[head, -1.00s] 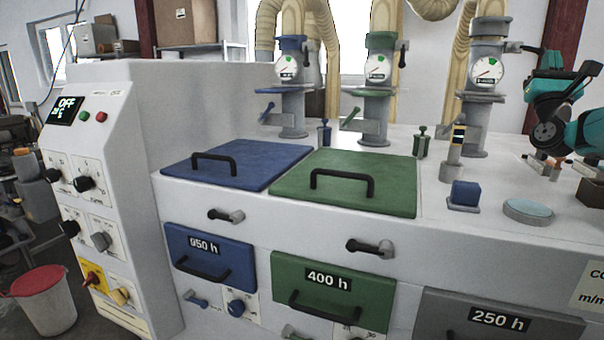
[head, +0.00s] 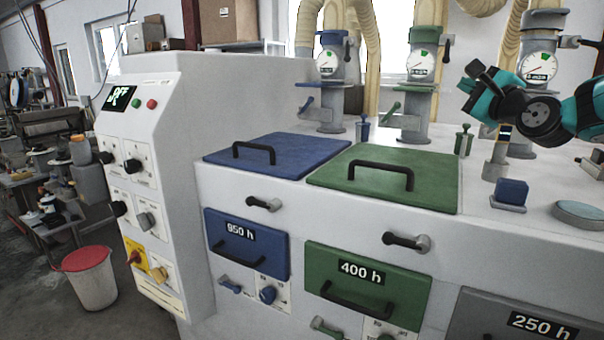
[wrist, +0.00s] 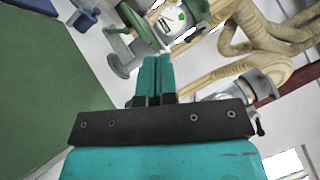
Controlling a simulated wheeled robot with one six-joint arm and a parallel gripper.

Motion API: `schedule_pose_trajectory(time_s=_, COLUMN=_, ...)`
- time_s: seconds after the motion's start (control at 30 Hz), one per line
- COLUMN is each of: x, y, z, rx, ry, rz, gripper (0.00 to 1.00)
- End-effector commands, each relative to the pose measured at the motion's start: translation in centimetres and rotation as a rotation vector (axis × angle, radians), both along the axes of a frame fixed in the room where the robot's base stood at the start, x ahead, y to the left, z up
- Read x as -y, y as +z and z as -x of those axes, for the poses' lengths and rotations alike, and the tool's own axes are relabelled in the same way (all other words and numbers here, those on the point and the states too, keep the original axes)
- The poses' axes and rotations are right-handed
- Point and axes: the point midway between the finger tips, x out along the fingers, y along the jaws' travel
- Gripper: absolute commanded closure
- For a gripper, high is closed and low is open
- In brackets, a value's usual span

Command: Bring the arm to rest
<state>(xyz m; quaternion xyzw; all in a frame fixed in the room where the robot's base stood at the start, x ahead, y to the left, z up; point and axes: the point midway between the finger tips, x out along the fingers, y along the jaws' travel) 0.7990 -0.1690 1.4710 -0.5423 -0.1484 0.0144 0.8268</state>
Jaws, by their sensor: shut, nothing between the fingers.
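My gripper shows in the wrist view (wrist: 155,75), its two teal fingers together with nothing between them. It is in the air, with the green-valved gauge pipe beyond the fingertips and the green lid (wrist: 35,95) to the left. In the head view my teal and black arm (head: 540,115) is raised at the right, above the machine top and in front of the grey gauge pipe (head: 540,65). I cannot make out the fingers clearly there.
A blue lid (head: 290,152) and a green lid (head: 400,178) lie closed on the white machine. A blue block (head: 512,191) and a pale blue disc (head: 580,214) sit below the arm. The control panel (head: 123,97) reads OFF. A red-lidded bucket (head: 88,280) stands on the floor at left.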

Motion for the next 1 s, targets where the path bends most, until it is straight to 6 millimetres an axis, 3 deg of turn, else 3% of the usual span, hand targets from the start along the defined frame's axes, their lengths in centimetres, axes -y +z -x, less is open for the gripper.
schedule_pose_trajectory(time_s=0.03, x=-3.9, y=-1.7, z=1.1, rx=-0.069, ry=0.053, rz=0.129, gripper=1.0)
schedule_pose_trajectory(time_s=0.17, x=-11.9, y=-6.7, z=5.6, rx=-0.226, ry=0.222, rz=0.515, gripper=1.0)
schedule_pose_trajectory(time_s=0.2, x=-14.1, y=-8.3, z=7.5, rx=-0.259, ry=0.288, rz=0.633, gripper=1.0)
schedule_pose_trajectory(time_s=0.27, x=-16.9, y=-10.8, z=10.6, rx=-0.297, ry=0.397, rz=0.81, gripper=1.0)
schedule_pose_trajectory(time_s=0.4, x=-21.4, y=-16.2, z=19.4, rx=-0.323, ry=0.701, rz=1.204, gripper=1.0)
schedule_pose_trajectory(time_s=0.5, x=-22.9, y=-19.7, z=26.1, rx=-0.292, ry=0.946, rz=1.45, gripper=1.0)
schedule_pose_trajectory(time_s=0.6, x=-23.0, y=-22.4, z=32.0, rx=-0.232, ry=1.176, rz=1.637, gripper=1.0)
schedule_pose_trajectory(time_s=0.7, x=-22.5, y=-24.1, z=36.4, rx=-0.168, ry=1.361, rz=1.756, gripper=1.0)
schedule_pose_trajectory(time_s=0.83, x=-21.7, y=-25.1, z=39.3, rx=-0.112, ry=1.497, rz=1.829, gripper=1.0)
schedule_pose_trajectory(time_s=1.0, x=-21.5, y=-25.3, z=39.8, rx=-0.103, ry=1.52, rz=1.839, gripper=1.0)
